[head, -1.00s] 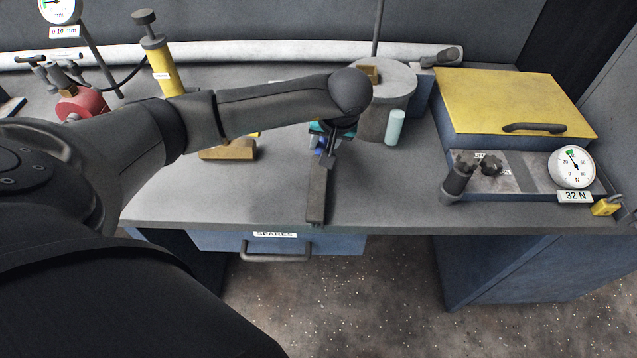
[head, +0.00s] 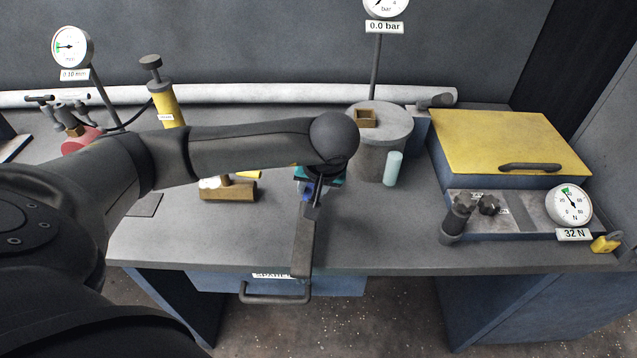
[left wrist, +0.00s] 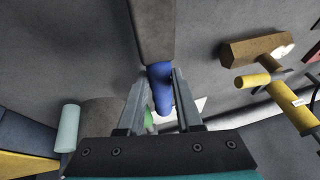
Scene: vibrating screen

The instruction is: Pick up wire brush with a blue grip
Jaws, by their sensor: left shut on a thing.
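The wire brush (head: 303,240) has a long grey-brown body and a blue grip. In the head view it points toward me, and its near end overlaps the bench's front edge. My left gripper (head: 313,192) is shut on the blue grip, which is partly hidden by the gripper and arm. In the left wrist view, the blue grip (left wrist: 160,88) sits between the two fingers (left wrist: 163,76), and the brush body (left wrist: 155,30) extends beyond them to the top of the picture. Its bristles cannot be made out. My right gripper is not in view.
A wooden-headed mallet (head: 228,191) lies left of the brush. A grey cylindrical pot (head: 375,160) and a pale green cylinder (head: 393,169) stand to its right. Farther right are a yellow-lidded box (head: 505,140) and a gauge (head: 569,204). A drawer handle (head: 275,297) projects below the bench.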

